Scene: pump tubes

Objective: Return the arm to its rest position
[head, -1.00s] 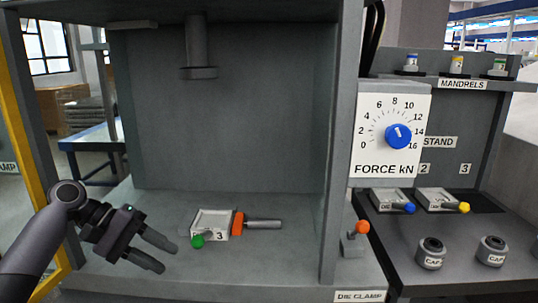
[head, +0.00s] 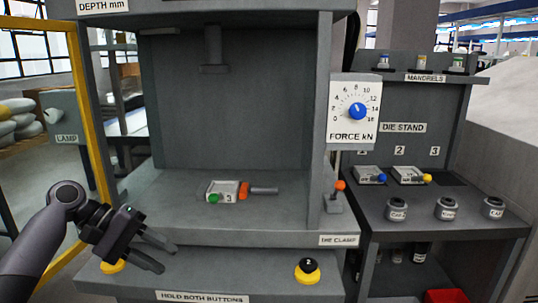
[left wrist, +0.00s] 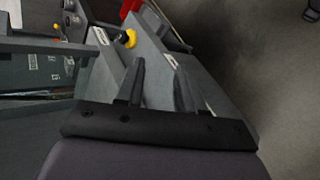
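My left gripper (head: 156,254) is at the lower left in the head view, in front of the press. Its two fingers are spread apart with nothing between them, and they also show in the left wrist view (left wrist: 158,85). My left arm comes in from the left edge with a dark round joint. My right gripper is in neither view.
The press bed (head: 165,205) carries a die (head: 226,190) marked 3 with a green knob. An orange-handled clamp lever (head: 338,190) stands at right. Yellow-based buttons, one near my gripper (head: 113,267) and one farther right (head: 307,270), sit below. The die stand (head: 440,222) is at right.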

